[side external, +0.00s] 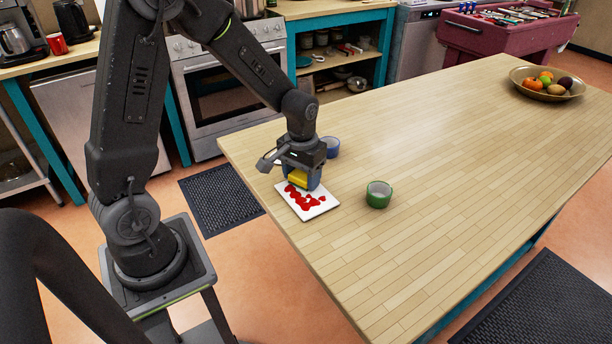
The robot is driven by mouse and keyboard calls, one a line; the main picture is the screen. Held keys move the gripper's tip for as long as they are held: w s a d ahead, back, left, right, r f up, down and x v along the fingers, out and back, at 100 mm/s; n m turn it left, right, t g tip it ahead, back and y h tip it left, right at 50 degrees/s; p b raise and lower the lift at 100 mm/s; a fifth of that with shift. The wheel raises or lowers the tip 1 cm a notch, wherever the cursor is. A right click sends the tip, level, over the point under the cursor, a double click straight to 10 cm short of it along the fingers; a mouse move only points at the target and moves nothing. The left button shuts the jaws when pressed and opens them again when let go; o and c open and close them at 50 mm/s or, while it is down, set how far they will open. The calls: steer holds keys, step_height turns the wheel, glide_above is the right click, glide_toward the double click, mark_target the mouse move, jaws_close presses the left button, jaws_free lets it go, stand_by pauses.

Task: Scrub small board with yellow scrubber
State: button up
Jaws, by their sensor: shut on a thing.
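The small board (322,207) is a white square with red smears across its top, lying flat on the wooden table near its left edge. My gripper (302,179) points down over the board's far part. It is shut on the yellow scrubber (299,178), which shows between the fingers. The scrubber is at or just above the board's surface; I cannot tell whether it touches. The fingers hide part of the scrubber and the back of the board.
A green cup (378,194) stands just right of the board. A blue cup (331,147) stands behind my gripper, and a pale item partly hidden by my gripper is beside it. A fruit bowl (547,84) is at the far right. The table's (440,190) middle is clear.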

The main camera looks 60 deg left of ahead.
mark_target(309, 206)
steer(key=shift+s, duration=0.55)
steer(key=shift+d, duration=3.35)
steer(key=shift+s, duration=0.75)
steer(key=shift+a, duration=3.4)
step_height(309, 206, up, 8)
steer(key=shift+r, duration=0.1)
